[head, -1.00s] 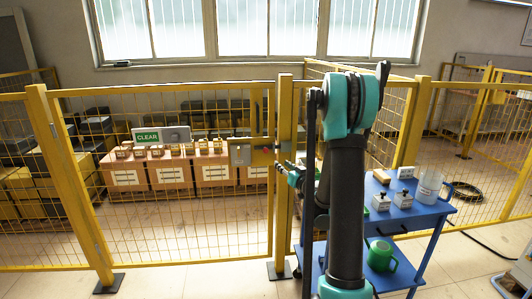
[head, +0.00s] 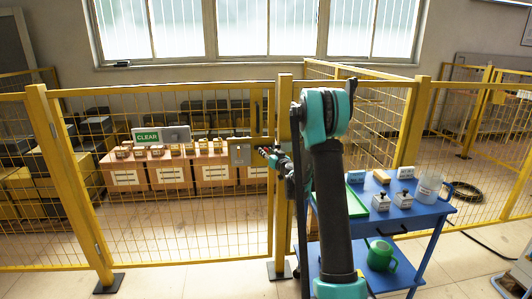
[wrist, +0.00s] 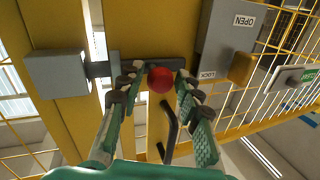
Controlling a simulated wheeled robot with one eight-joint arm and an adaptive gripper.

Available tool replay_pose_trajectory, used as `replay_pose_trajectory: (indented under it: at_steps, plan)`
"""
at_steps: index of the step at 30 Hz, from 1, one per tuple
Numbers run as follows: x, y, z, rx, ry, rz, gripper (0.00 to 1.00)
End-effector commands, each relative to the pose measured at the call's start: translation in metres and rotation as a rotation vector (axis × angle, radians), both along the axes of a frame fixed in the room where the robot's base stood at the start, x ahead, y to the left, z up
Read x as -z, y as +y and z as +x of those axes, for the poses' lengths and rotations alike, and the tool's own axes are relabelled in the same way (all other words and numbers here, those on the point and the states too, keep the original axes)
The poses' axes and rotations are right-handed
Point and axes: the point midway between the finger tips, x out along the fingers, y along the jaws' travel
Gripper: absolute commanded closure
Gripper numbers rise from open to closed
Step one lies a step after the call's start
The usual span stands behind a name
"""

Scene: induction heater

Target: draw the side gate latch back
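The side gate (head: 180,262) is a yellow mesh panel that stands closed against its post (head: 284,200). A grey latch box (head: 240,152) is on its right edge; in the wrist view the box (wrist: 222,35) carries upside-down OPEN and LOCK labels. A red ball knob (wrist: 160,79) sits on a dark latch bar (wrist: 120,58) beside the LOCK label. My gripper (wrist: 157,72) is open, with one green-backed finger on each side of the knob. Firm contact cannot be made out. In the head view my gripper (head: 268,153) is at the latch, partly hidden by my arm.
A dark pull handle (wrist: 171,132) is close by my right finger in the wrist view. A blue cart (head: 425,212) with small boxes, a jug and a green can (head: 380,255) stands right of my arm. Crates and a CLEAR sign (head: 147,136) are behind the fence.

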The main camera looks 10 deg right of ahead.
Motion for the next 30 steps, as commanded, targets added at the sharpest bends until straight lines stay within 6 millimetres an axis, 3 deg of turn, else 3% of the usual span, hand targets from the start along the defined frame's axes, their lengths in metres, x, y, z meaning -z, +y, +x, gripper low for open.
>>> replay_pose_trajectory:
  at_steps: [11,20,30]
  plan:
    - [0.0,0.0026,0.0069,0.0,0.0,0.0,0.66]
    - [0.0,0.0026,0.0067,0.0,0.0,0.0,0.99]
    - [-0.0001,0.0078,0.0067,-0.002,0.0,0.0,1.0]
